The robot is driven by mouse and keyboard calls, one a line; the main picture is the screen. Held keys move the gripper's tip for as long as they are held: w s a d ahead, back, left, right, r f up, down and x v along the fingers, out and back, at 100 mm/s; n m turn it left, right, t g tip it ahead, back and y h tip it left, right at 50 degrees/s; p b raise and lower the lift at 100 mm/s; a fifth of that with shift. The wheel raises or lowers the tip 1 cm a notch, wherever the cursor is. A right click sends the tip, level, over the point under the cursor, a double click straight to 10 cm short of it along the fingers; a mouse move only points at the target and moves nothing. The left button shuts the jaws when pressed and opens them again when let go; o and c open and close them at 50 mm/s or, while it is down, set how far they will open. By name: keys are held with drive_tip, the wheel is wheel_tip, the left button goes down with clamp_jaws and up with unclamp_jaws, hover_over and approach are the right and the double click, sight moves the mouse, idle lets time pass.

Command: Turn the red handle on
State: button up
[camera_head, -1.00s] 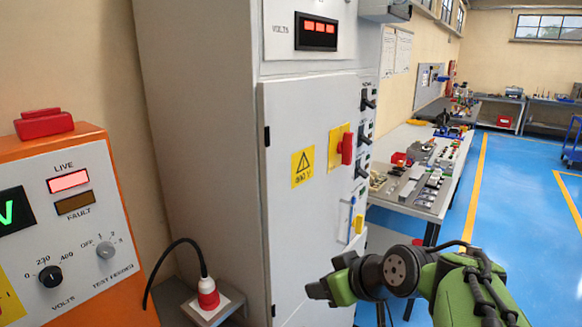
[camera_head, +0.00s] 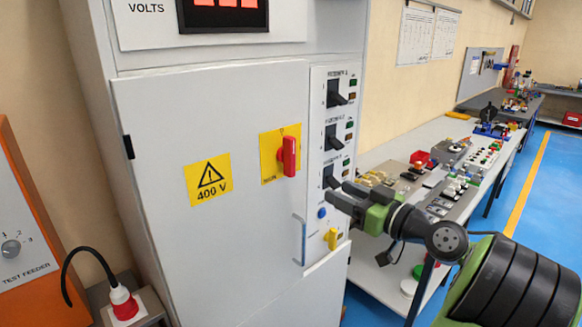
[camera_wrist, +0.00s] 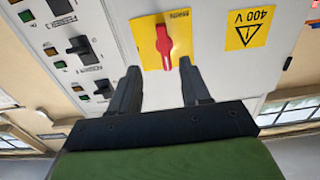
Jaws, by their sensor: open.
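The red handle (camera_head: 288,157) sits on a yellow plate (camera_head: 269,168) on the grey cabinet door and points upright. In the wrist view the red handle (camera_wrist: 163,46) shows upside down, beyond and between my two fingers. My gripper (camera_head: 335,195) is in front of the cabinet, to the right of the handle and lower in the head view. In the wrist view my gripper (camera_wrist: 160,82) is open and empty, with its fingers apart from the handle.
Black feeder switches (camera_head: 333,137) run down the panel right of the door. A workbench (camera_head: 440,145) with parts stands at the right. A red plug (camera_head: 122,302) is at the lower left.

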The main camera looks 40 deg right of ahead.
sight(293, 171)
drive_tip(key=w+p, duration=0.1)
drive_tip(key=w, duration=0.4)
drive_tip(key=w+p, duration=0.1)
drive_tip(key=w, duration=0.4)
drive_tip(key=w+p, duration=0.1)
drive_tip(key=w, duration=0.4)
drive_tip(key=shift+w+a, duration=0.2)
drive_tip(key=shift+a, duration=0.2)
clamp_jaws()
